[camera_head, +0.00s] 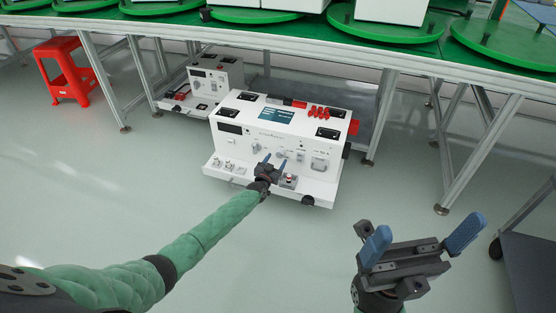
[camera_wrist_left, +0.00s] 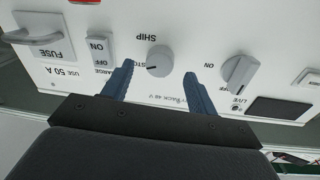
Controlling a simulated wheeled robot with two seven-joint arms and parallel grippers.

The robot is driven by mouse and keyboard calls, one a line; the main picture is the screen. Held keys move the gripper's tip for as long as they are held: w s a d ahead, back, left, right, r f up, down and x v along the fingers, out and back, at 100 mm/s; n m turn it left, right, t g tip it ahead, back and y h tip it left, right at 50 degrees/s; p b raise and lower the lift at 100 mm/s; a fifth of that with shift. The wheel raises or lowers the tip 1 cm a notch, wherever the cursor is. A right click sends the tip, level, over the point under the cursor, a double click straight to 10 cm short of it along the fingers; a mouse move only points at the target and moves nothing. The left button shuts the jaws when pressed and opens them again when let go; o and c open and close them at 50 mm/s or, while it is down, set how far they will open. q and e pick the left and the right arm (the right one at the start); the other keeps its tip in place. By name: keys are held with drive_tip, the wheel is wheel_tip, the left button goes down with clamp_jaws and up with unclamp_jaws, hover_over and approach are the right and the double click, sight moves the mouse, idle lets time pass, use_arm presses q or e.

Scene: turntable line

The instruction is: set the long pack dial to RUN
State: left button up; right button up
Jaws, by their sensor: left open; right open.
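The long white pack (camera_head: 232,150) stands low in front of the green line, controls facing me. In the left wrist view, which shows the panel upside down, its round grey dial (camera_wrist_left: 159,62) has the labels SHIP and a partly hidden STO. I see no RUN label, and the dial's setting is hard to tell. My left gripper (camera_head: 273,163) is at the panel; in its wrist view the open blue fingers (camera_wrist_left: 158,76) are on either side of the dial, with gaps and no clear contact. My right gripper (camera_head: 420,238) is open and empty over the floor at right.
An ON/OFF knob (camera_wrist_left: 240,72), a charge switch (camera_wrist_left: 101,47) and a fuse handle (camera_wrist_left: 38,30) flank the dial. A smaller white unit (camera_head: 228,76) stands behind left. Table legs (camera_head: 380,115), a red stool (camera_head: 66,72) and a dark cart (camera_head: 530,255) surround open floor.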

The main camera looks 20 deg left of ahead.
sight(280, 153)
use_arm(q)
drive_tip(key=shift+w+d+b, duration=0.15)
drive_tip(key=shift+w+b, duration=0.25)
drive_tip(key=shift+w, duration=1)
drive_tip(key=c, duration=1)
